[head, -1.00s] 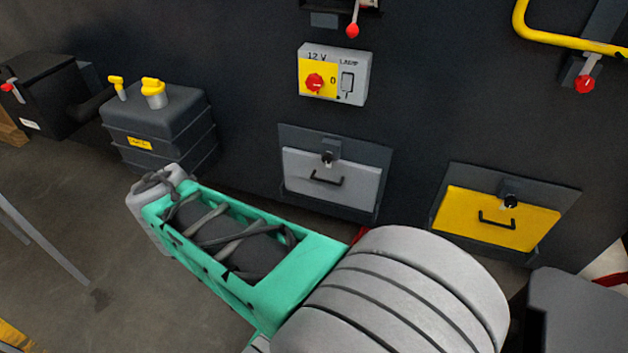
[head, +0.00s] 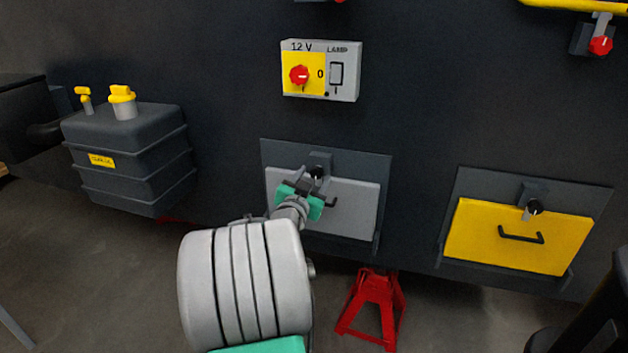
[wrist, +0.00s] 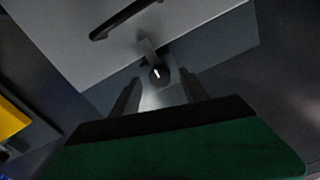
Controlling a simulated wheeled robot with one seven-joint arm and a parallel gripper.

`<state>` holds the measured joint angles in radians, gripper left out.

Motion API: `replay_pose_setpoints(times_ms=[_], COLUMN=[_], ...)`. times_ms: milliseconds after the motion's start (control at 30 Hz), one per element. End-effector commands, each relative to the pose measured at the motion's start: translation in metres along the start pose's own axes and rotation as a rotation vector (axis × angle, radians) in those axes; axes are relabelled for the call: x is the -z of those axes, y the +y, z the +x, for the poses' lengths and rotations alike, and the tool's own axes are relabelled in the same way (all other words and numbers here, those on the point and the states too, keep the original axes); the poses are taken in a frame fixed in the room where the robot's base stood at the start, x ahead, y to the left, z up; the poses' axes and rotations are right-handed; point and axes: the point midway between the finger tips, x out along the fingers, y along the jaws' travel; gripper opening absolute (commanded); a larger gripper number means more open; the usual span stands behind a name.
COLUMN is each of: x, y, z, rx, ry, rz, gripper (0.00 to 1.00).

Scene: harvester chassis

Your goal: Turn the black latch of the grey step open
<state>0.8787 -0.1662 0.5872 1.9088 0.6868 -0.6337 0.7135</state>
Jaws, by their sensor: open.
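The grey step (head: 350,215) is a flat panel in a dark frame on the machine's side, and it fills the upper left of the wrist view (wrist: 55,40). Its black latch (head: 318,172) sits at the panel's top edge, partly hidden by my gripper in the head view. In the wrist view the latch (wrist: 157,74) is a round black knob with a white mark, and its small tab reaches over the panel's edge. My gripper (head: 304,184) is open in front of it. In the wrist view its fingers (wrist: 160,86) stand on either side of the knob; contact cannot be told.
A black handle (head: 331,202) is on the grey panel. A yellow step (head: 515,240) with its own latch is to the right. A switch box (head: 320,70) is above, a dark tank (head: 130,155) left. A red stand (head: 373,305) is on the floor below.

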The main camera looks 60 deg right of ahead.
Motion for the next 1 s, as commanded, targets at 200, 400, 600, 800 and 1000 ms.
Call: replay_pose_setpoints(times_ms=[200,400,600,800,1000], x=[0.0002,0.0,-0.0001,-0.0002,-0.0003], y=[-0.0003,-0.0003,-0.0003,-0.0002,-0.0002], z=[0.0093,0.0089,0.0088,0.0087,0.0086], rx=[0.001,0.001,0.001,0.001,0.0], ry=[0.0,0.0,-0.001,-0.001,-0.001], rz=[0.001,0.0,0.0,0.0,0.0], gripper=[0.53,0.47,0.31,0.14,0.0])
